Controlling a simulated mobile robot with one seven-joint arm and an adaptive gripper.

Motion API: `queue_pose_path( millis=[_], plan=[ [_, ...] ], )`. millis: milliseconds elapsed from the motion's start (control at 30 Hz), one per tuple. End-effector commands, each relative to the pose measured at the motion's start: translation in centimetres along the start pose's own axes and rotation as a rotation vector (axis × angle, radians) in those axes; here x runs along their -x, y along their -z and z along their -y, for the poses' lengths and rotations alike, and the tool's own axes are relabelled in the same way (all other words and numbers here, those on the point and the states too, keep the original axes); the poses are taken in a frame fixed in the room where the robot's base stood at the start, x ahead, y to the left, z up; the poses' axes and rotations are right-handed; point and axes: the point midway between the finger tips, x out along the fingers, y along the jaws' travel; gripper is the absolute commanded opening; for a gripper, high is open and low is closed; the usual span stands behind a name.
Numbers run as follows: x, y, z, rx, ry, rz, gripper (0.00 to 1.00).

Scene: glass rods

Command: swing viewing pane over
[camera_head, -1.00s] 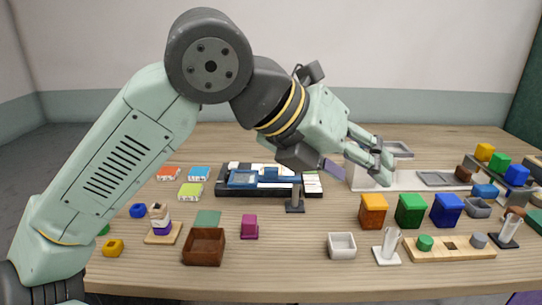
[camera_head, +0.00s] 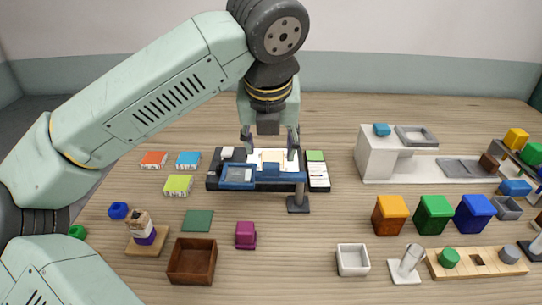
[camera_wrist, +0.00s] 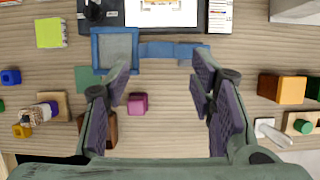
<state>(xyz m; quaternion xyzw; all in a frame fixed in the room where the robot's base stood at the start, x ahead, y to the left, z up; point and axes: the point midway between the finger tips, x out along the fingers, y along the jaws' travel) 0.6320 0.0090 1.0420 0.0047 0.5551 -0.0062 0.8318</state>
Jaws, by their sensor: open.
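The viewing pane (camera_head: 238,176) is a grey panel in a blue frame on a blue arm (camera_head: 283,175). The arm runs right to a grey post (camera_head: 299,192) on a dark base. The pane hangs over the front left part of a black tray (camera_head: 217,169). The pane also shows in the wrist view (camera_wrist: 115,48), with its arm (camera_wrist: 165,50) to the right. My gripper (camera_head: 270,151) is open and empty, pointing down above and behind the blue arm in the head view. In the wrist view my fingers (camera_wrist: 162,88) are wide apart.
White sheets (camera_head: 274,158) lie on the tray. Coloured boxes (camera_head: 178,186) stand left, a brown box (camera_head: 192,262) and magenta block (camera_head: 245,235) in front. A white station (camera_head: 378,155) and orange, green and blue bins (camera_head: 434,214) stand right. The table behind the tray is clear.

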Motion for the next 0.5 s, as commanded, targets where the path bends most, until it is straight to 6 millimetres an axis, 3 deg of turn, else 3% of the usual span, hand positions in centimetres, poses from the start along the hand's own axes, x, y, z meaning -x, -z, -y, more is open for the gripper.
queue_pose_path(
  millis=[300, 500],
  plan=[
    [-5.3, 0.0, 0.1, -0.002, 0.003, -0.002, 0.5],
    [-6.7, 0.0, 0.1, -0.002, 0.003, 0.0, 0.5]
  ],
)
